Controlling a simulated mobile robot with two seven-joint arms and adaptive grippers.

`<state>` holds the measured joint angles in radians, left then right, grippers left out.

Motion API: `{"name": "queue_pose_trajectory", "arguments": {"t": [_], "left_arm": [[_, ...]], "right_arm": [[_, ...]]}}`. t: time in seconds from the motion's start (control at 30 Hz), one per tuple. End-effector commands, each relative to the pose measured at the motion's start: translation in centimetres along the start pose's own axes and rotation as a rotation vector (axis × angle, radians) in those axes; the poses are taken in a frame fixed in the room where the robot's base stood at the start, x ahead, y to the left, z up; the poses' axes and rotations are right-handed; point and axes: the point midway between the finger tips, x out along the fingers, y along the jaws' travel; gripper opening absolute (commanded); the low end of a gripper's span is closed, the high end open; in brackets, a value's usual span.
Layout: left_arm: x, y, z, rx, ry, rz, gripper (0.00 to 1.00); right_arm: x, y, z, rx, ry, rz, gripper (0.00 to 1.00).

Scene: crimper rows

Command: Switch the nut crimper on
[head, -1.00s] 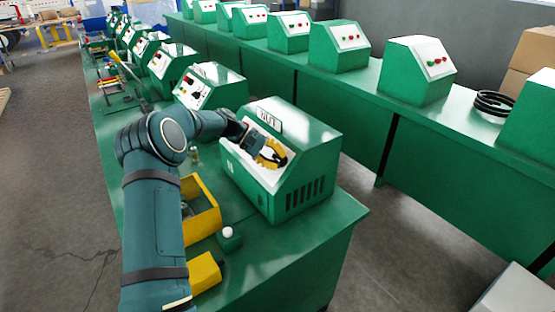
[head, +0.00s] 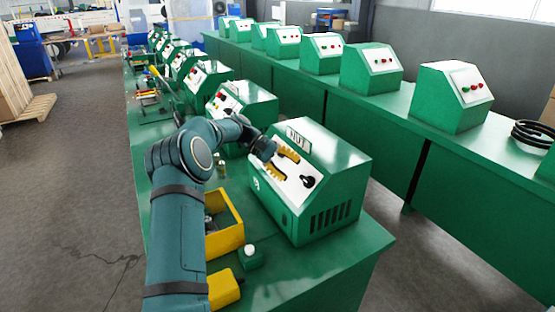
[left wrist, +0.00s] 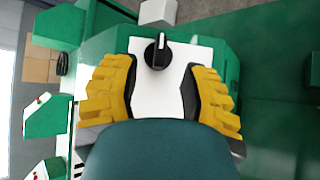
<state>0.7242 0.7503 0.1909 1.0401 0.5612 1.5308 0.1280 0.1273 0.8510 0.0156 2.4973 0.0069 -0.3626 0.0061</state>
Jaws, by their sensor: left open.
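The nut crimper (head: 338,185) is a green box with a sloped white front panel and a NUT label (head: 298,139) on top. It stands at the near end of the left green bench. A black rotary knob (head: 308,181) sits on the lower part of its panel. In the left wrist view the knob (left wrist: 158,52) shows a white pointer mark and stands just beyond the fingertips. My left gripper (head: 284,166) has yellow padded fingers spread apart over the white panel (left wrist: 158,95). They are empty and apart from the knob. My right gripper is not in view.
Yellow bins (head: 224,228) and a small green box with a white button (head: 250,255) lie on the bench left of the crimper. More green machines (head: 240,103) line this bench behind. A second bench (head: 470,155) with similar machines runs along the right, across an aisle.

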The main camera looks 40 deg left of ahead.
Motion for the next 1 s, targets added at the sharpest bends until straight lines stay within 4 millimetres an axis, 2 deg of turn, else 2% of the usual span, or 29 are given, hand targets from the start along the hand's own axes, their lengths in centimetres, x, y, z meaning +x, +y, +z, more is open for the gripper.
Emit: {"name": "queue_pose_trajectory", "arguments": {"t": [0.13, 0.37, 1.0], "left_arm": [[-2.9, 0.0, -0.1, 0.0, 0.003, 0.0, 0.44], [-5.0, 0.0, -0.1, -0.002, -0.001, -0.001, 0.44], [-5.4, 0.0, -0.1, -0.001, -0.001, -0.002, 0.44]], "right_arm": [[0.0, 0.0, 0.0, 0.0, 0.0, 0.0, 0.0], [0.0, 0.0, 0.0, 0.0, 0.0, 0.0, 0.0], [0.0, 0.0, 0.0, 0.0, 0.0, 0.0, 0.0]]}}
